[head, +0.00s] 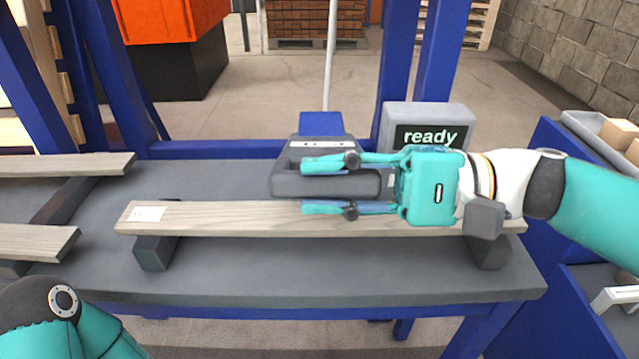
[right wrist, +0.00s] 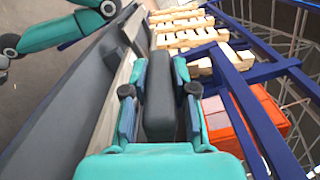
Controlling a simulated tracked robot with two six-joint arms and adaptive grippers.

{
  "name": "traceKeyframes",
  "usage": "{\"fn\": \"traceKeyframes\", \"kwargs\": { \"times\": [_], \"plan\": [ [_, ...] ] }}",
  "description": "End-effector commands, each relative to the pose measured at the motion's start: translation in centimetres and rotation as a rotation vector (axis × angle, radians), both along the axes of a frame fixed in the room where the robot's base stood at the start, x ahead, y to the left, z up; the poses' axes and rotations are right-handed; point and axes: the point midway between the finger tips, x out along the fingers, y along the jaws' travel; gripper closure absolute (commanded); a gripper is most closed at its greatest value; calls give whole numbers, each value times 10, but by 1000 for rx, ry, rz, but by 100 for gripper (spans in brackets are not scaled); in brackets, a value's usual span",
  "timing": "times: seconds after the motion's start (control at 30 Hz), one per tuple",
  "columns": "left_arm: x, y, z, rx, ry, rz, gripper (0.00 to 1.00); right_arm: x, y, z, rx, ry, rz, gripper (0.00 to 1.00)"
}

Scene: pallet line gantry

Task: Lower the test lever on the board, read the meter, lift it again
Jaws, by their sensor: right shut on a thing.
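My right gripper (head: 326,186) reaches in from the right and is shut on the dark grey bar of the test lever (head: 285,185). In the right wrist view the lever bar (right wrist: 159,95) lies between the two fingers. The lever belongs to a dark grey unit with a blue block behind it. A pale wooden board (head: 250,216) lies on two dark supports just in front of the lever; I cannot tell whether the bar touches it. The meter (head: 426,137) stands behind and shows "ready". My left arm shows at the lower left; its gripper is not in view.
The grey bench (head: 330,275) is bare in front of the board. Two more planks (head: 60,164) lie at the left. Blue gantry posts (head: 397,60) rise behind the bench. A bin with wooden blocks (head: 617,133) is at the right. An orange box (head: 170,18) stands behind.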

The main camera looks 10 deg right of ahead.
Motion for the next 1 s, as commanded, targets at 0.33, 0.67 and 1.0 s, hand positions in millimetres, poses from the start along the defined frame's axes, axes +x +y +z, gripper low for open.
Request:
{"fn": "traceKeyframes", "kwargs": {
  "times": [0.33, 0.67, 1.0],
  "plan": [
    [0, 0, -86, 0, 0, 0, 60, -15, 2, -69, -28, -235, 0, 100],
    [0, 0, -113, 0, 0, 0, 60, -16, 3, -92, -28, -238, 1, 100],
    [0, 0, -114, 0, 0, 0, 60, -15, 3, -94, -30, -235, 1, 100]
  ]
}}
